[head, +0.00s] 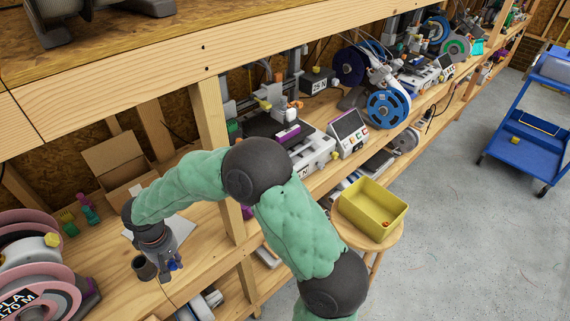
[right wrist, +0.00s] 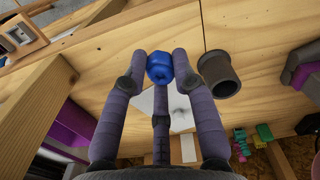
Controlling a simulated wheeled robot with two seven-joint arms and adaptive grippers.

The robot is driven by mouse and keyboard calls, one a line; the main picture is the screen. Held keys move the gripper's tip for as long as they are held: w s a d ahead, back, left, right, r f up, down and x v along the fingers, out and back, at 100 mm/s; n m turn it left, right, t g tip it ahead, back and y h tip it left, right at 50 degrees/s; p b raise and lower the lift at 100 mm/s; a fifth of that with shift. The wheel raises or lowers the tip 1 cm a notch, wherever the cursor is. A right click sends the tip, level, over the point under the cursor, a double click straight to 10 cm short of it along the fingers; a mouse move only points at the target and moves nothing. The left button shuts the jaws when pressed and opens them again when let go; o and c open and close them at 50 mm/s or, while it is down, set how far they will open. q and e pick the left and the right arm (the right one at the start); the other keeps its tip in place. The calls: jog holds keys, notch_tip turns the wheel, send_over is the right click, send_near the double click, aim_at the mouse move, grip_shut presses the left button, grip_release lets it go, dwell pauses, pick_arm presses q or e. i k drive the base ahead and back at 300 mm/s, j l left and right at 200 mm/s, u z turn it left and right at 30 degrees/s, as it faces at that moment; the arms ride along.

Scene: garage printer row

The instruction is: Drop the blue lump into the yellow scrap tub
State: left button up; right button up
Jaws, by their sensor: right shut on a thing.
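My right gripper (head: 172,264) is above the lower wooden shelf at the left of the head view. Its fingers are shut on the blue lump (right wrist: 160,67), which sits between the fingertips in the right wrist view. In the head view only a bit of the blue lump (head: 175,265) shows. The yellow scrap tub (head: 361,215) stands on a round wooden stool, right of my arm and well away from the gripper. A small orange piece lies inside the tub. My left gripper is not in view.
A dark cup (head: 144,268) stands beside the gripper; it also shows in the right wrist view (right wrist: 220,76). Pink spools (head: 35,245) are at the left, and an open cardboard box (head: 115,160) is behind. A wooden post (head: 212,125) and printers line the shelf. A blue cart (head: 522,135) stands right.

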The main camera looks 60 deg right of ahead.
aim_at(369, 212)
jog(key=k+l+u, duration=0.15)
jog(key=k+l, duration=0.45)
jog(key=k+l+u, duration=0.15)
jog(key=k+l, duration=0.4)
jog(key=k, duration=0.15)
jog(key=l, duration=0.55)
jog(key=k+l+u, duration=0.15)
jog(key=l, duration=1)
